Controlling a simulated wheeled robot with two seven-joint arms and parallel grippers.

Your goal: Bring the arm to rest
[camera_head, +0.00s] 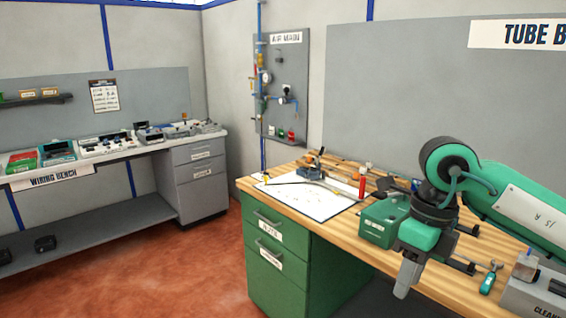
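My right arm (515,205), green and black, comes in from the right over the wooden bench. Its gripper (405,285) hangs pointing down at the bench's front edge, in front of the green box. The grey finger part looks like one narrow block, and no gap between fingers can be made out. I see nothing held in it, but its far side is hidden. My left gripper is not in view.
The wooden bench (450,275) carries a white sheet (300,197), a green box (378,224), a red bottle (362,184) and a grey box (530,296). Green drawers (275,262) stand below. The wiring bench (95,160) is at left. Red floor (150,270) between is clear.

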